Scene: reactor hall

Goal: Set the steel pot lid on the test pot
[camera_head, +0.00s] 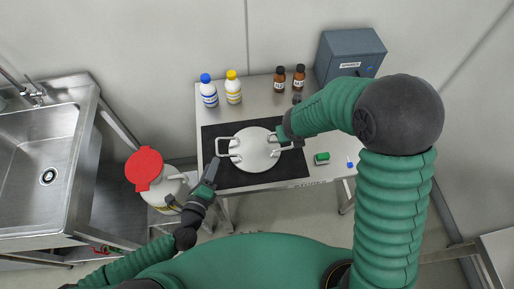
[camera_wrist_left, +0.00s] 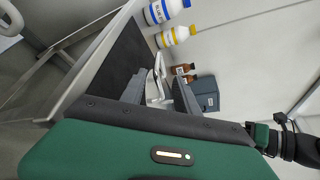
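The round steel pot lid (camera_head: 258,150) shows from above over the black mat on the table, with looped handles at its left and right sides. The test pot is mostly hidden under it, and I cannot tell whether the lid rests on it. My left gripper (camera_head: 211,168) is open just left of the left handles. In the left wrist view its two fingers (camera_wrist_left: 157,94) stand apart, with a steel handle (camera_wrist_left: 158,75) seen between and beyond them. My right gripper (camera_head: 277,137) is at the lid's right edge by the right handle; its grip is hidden.
Blue-capped (camera_head: 208,92) and yellow-capped (camera_head: 233,88) bottles, two brown bottles (camera_head: 279,80) and a grey box (camera_head: 348,55) line the table's back. A green block (camera_head: 321,158) lies at right. A red-lidded container (camera_head: 160,185) and a sink (camera_head: 45,165) are at left.

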